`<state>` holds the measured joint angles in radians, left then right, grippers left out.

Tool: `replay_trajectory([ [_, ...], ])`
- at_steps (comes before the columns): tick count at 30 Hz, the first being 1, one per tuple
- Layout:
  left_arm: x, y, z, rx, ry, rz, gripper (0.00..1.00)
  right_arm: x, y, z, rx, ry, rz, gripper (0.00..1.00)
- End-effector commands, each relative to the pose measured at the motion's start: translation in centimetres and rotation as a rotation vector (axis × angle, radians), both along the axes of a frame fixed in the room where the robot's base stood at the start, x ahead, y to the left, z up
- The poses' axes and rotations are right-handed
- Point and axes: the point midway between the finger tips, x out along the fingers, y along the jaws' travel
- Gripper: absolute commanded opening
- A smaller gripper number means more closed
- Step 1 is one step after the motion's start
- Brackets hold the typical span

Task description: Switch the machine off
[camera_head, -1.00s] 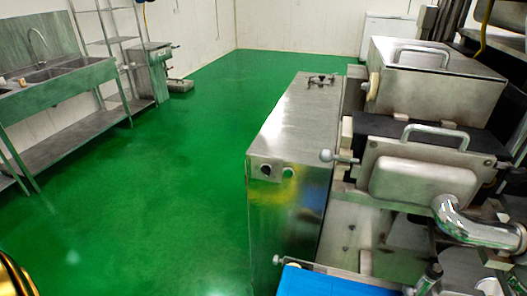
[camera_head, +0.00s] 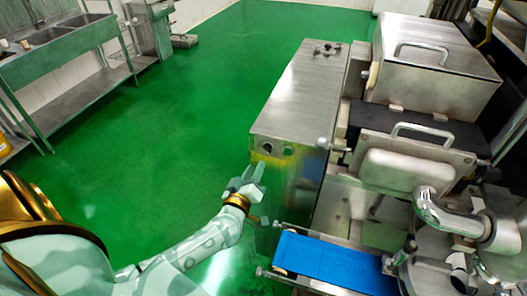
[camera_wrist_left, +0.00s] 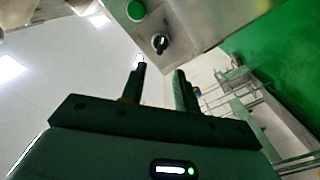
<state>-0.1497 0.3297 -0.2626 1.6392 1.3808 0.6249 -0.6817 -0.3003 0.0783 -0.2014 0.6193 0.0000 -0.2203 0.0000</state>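The machine's steel cabinet (camera_head: 305,95) stands right of centre in the head view. Its front face has a dark rotary switch (camera_head: 267,148) on the left and a green button (camera_head: 288,151) to its right. My left gripper (camera_head: 249,177) is just below and in front of the switch, with its fingers pointing up at the panel. In the left wrist view the fingers (camera_wrist_left: 160,70) are apart with nothing between them. The switch (camera_wrist_left: 160,43) is just beyond the fingertips, apart from them as far as I can tell, and the green button (camera_wrist_left: 135,10) is further up. My right gripper is out of view.
A blue conveyor belt (camera_head: 330,262) juts out low, right of my left gripper. The machine's steel hopper (camera_head: 435,65) and pipe (camera_head: 445,215) stand to the right. A sink bench (camera_head: 60,55) is at the far left. The green floor (camera_head: 170,130) between is clear.

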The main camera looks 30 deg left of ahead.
Motion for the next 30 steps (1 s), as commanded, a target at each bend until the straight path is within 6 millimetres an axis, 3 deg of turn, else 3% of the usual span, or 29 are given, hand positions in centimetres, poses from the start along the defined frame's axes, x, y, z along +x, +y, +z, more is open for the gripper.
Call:
replay_trajectory([
  [3, 3.0, 0.7, -0.1, 0.003, -0.002, 0.0, 0.31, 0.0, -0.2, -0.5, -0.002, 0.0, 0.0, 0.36],
  [9, 6.7, 1.6, -0.1, 0.002, -0.001, 0.0, 0.31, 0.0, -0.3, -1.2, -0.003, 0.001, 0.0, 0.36],
  [15, 8.3, 2.0, -0.1, 0.001, 0.0, 0.0, 0.31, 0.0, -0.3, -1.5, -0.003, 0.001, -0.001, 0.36],
  [23, 8.4, 2.0, 0.0, 0.001, 0.001, -0.001, 0.31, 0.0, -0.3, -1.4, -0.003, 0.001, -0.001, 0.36],
  [27, 8.4, 2.0, 0.0, 0.001, 0.001, -0.001, 0.0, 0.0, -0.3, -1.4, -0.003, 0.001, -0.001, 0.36],
  [30, 8.4, 2.0, 0.0, 0.001, 0.001, -0.001, 0.0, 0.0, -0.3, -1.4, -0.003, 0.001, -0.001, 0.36],
])
